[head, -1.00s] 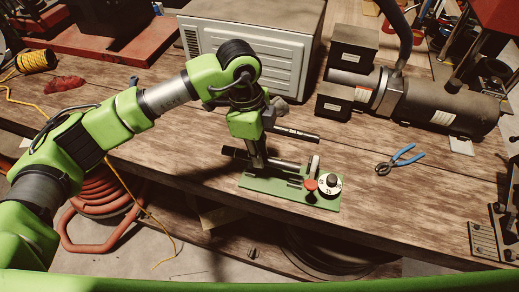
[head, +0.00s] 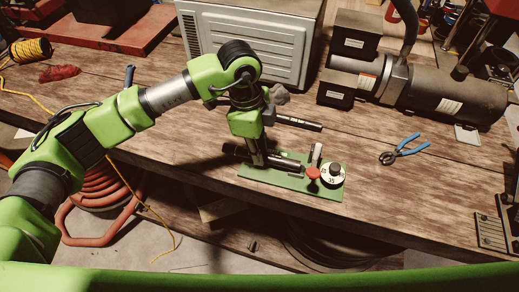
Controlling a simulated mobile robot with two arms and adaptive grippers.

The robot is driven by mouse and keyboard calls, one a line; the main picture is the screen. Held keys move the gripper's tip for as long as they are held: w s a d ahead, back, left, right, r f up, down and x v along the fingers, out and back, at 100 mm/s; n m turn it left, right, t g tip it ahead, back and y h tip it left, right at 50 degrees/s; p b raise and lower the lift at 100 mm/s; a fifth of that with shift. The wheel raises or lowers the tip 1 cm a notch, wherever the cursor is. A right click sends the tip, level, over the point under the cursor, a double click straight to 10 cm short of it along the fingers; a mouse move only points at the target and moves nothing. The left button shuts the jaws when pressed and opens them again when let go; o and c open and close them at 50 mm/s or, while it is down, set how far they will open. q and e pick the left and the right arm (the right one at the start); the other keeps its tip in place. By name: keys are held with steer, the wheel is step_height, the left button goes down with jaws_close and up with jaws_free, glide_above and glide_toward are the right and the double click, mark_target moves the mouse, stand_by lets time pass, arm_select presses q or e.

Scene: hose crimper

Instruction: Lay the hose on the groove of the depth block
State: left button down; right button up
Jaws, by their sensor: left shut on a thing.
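The depth block is a green plate (head: 318,192) near the front edge of the bench, with a red knob (head: 313,173), a white dial (head: 332,175) with a black centre and a small upright post. My left gripper (head: 258,160) points down over the plate's left part and is shut on the dark hose (head: 284,164). The hose lies about level, along the plate, its right end near the red knob. The groove is hidden under the hose and gripper, so I cannot tell whether the hose touches it. My right gripper is out of view.
A dark rod-like tool (head: 300,123) lies behind the block. Blue-handled pliers (head: 405,149) lie to the right. A grey ribbed box (head: 255,40) and a large dark motor (head: 445,92) stand at the back. The bench between block and pliers is clear.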

arm_select(q)
steer(key=shift+f+b, duration=0.4)
steer(key=shift+b, duration=0.2)
stand_by(1.1)
steer(key=shift+s+f, duration=0.25)
steer(key=shift+f, duration=0.15)
stand_by(0.6)
steer(key=c, duration=1.8)
jaws_free()
steer(key=shift+c, duration=0.2)
steer(key=shift+w, duration=0.2)
steer(key=shift+r, duration=0.1)
steer(key=shift+r+p, duration=0.4)
steer(key=shift+r, duration=0.6)
steer(key=shift+r+p, duration=1.8)
steer(key=shift+r, duration=1.35)
